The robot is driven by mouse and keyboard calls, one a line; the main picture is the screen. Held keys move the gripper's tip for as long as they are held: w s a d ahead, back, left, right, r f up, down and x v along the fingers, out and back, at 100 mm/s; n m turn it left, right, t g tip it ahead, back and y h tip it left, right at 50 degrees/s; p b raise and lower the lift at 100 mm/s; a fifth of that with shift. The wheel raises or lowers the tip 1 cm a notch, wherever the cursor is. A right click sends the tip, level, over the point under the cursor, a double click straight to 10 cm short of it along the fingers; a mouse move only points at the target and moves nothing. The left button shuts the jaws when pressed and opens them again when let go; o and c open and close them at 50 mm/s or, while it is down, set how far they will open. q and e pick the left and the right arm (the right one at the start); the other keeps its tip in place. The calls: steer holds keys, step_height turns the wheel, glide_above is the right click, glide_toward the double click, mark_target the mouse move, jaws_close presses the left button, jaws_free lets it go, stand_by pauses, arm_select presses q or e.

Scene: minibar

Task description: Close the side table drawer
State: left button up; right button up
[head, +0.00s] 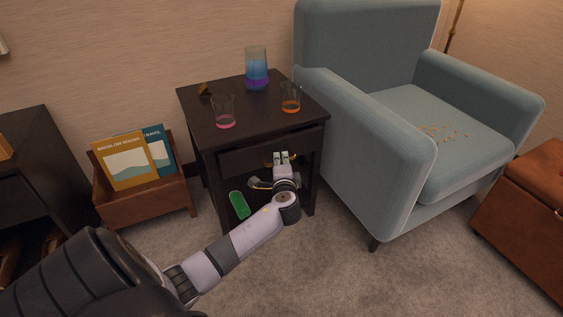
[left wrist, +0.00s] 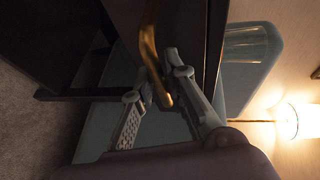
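The dark side table (head: 193,101) stands in the middle of the head view. Its drawer front (head: 238,160) is just below the top and seems to stand out slightly. The brass handle (head: 267,164) is partly hidden by my left gripper (head: 281,156). In the left wrist view the handle (left wrist: 149,45) runs down to my left gripper (left wrist: 158,68), and its end lies between the two fingers. The fingertips look close together with a gap; I cannot tell whether they grip the handle. My right gripper is not in view.
Glasses (head: 223,113) and a blue-purple carafe (head: 256,68) stand on the tabletop. A green item (head: 239,204) is low at the table. A blue armchair (head: 360,150) stands close on the right, a wooden book crate (head: 148,208) on the left. Carpet in front is clear.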

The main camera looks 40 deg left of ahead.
arm_select(q)
jaws_close()
stand_by(0.3)
steer(key=a, duration=0.1)
steer(key=w+a, duration=0.1)
steer(key=a, duration=0.2)
steer(key=shift+w+r, duration=0.1)
steer(key=shift+w, duration=0.2)
steer(key=shift+o, duration=2.3)
jaws_free()
